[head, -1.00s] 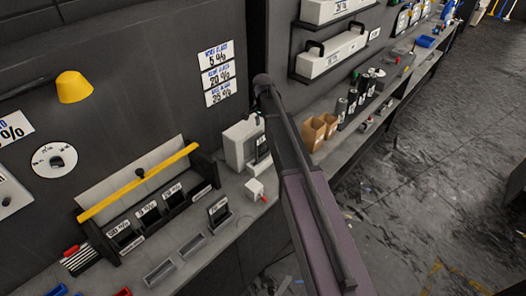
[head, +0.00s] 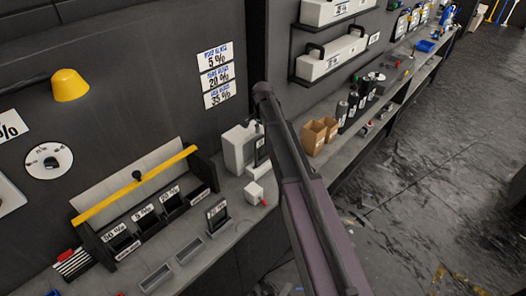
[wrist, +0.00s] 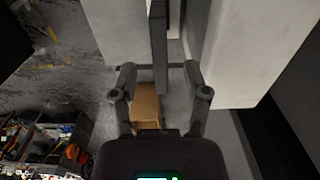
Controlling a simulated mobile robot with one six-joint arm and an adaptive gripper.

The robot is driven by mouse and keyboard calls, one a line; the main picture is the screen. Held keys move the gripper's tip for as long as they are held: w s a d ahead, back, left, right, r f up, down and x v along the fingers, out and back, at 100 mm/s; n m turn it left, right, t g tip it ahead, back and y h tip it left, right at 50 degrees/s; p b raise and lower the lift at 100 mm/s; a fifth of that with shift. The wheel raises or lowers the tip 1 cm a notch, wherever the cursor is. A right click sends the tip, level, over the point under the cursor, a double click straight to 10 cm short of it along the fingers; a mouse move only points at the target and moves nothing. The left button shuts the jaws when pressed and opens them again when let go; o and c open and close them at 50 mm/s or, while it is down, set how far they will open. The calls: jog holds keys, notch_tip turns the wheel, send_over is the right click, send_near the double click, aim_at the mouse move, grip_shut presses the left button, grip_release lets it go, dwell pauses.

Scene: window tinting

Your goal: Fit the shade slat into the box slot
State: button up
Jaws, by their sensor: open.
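The box (head: 92,240) is dark with a yellow bar along its top and stands on the bench at the lower left in the head view. Several labelled dark slats (head: 142,211) stand in its slots. A separate dark slat (head: 217,215) with a white label stands upright on the bench, right of the box. Another dark labelled piece (head: 262,150) stands against a pale grey unit. In the wrist view my gripper (wrist: 160,66) is open, its fingers on either side of a dark upright bar (wrist: 159,45); contact is not clear. In the head view my arm hides the gripper.
Small grey trays (head: 157,278) lie in front of the box. The pale grey unit (head: 236,148) and a small white block (head: 254,193) stand near the arm. Brown cartons (head: 312,137) and dark bottles stand further right.

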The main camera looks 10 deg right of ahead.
aim_at(262, 150)
jog(key=shift+w+f+b, duration=0.1)
jog(key=shift+f+b, duration=2.15)
jog(key=shift+f, duration=0.2)
grip_shut()
